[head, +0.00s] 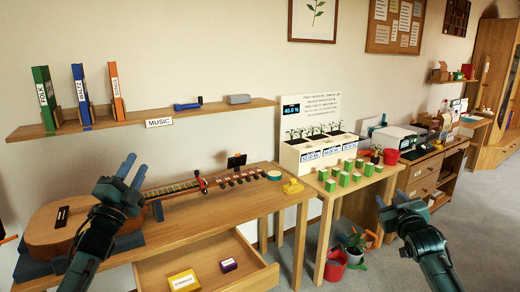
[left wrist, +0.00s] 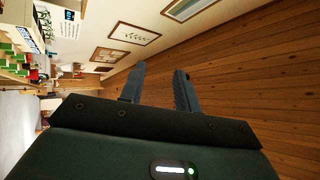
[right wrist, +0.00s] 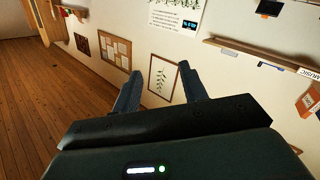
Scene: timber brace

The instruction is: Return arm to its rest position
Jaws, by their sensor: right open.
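My left gripper (head: 132,163) is raised in front of the workbench, its fingers pointing up, overlapping the guitar in the picture. The left wrist view shows its two fingers (left wrist: 160,78) apart with nothing between them. My right gripper (head: 391,198) is raised at the right, in front of the floor beyond the plant table, fingers pointing up. The right wrist view shows its fingers (right wrist: 158,75) apart and empty. Neither gripper touches anything that I can see. Part of the guitar (head: 60,232) is hidden behind my left arm.
A shelf (head: 230,108) with books is above. A plant table (head: 330,190) holds several green blocks. A red bucket (head: 335,266) stands on the floor. Floor at the right is clear.

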